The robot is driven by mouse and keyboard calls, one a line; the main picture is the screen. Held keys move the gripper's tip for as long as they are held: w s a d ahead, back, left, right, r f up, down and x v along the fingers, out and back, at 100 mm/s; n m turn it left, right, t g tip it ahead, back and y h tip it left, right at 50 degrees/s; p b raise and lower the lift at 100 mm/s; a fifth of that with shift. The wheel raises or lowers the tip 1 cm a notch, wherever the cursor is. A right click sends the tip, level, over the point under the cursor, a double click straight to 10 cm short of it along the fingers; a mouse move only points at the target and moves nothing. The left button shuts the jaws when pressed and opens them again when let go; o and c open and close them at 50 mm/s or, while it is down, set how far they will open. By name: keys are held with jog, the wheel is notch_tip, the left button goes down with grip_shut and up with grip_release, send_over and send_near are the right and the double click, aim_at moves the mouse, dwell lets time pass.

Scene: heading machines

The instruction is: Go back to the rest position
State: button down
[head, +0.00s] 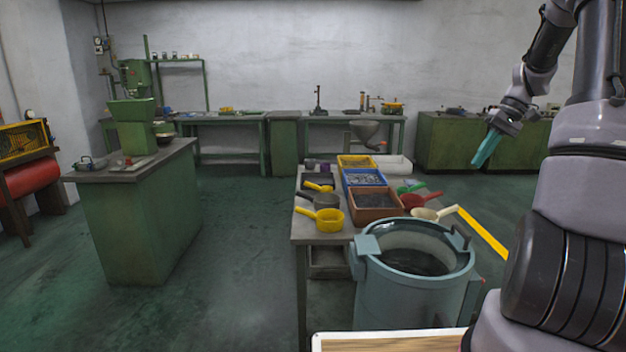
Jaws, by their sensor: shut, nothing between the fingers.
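My gripper (487,149) hangs at the end of my raised arm on the right of the head view. Its teal fingers are together with nothing between them, and they point down and to the left. It is in the air, above and to the right of the work table (318,235), apart from everything on it.
The table holds yellow (356,161), blue (364,177) and brown bins (375,204), and several scoops (328,220). A large grey-blue tub (415,300) stands in front. A green cabinet (140,225) stands left. Open floor (235,260) lies between them.

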jog(key=s+a+r+m+t+h, duration=0.1)
jog(key=s+a+r+t+h, duration=0.2)
jog(key=s+a+r, duration=0.75)
jog(key=s+a+r+m+t, duration=0.2)
jog(key=s+a+r+t, duration=0.1)
jog(key=s+a, duration=0.6)
jog(key=s+t, duration=0.1)
jog(key=s, duration=0.1)
jog(key=shift+s+t+h, duration=0.3)
